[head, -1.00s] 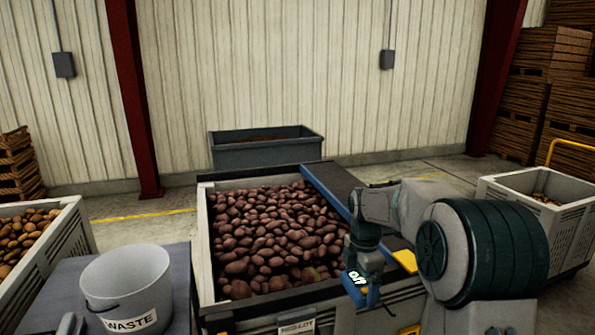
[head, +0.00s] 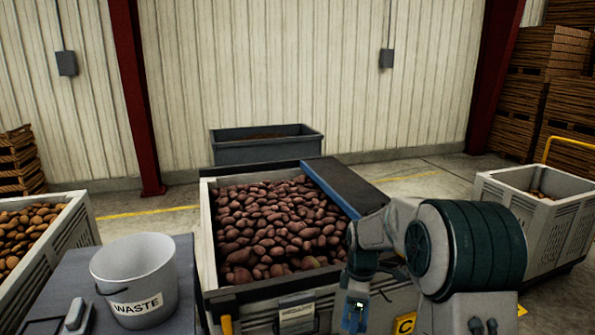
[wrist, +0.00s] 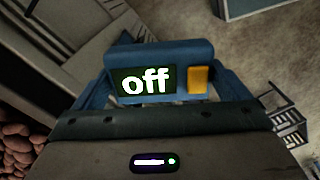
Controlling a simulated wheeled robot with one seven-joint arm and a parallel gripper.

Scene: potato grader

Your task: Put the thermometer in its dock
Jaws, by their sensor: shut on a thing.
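The thermometer (wrist: 196,53) is a blue device with a dark display reading "off" and an orange button. It fills the upper middle of the wrist view. In the head view the thermometer (head: 354,317) hangs low at the bottom edge, in front of the potato crate. My gripper (head: 357,296) is shut on it, pointing down.
The potato crate (head: 208,225) fills the middle, with a blue-edged conveyor (head: 345,188) at its right. A WASTE bucket (head: 134,276) stands on the side table (head: 184,285). A pale bin (head: 540,222) is at the right. Floor shows between crate and right bin.

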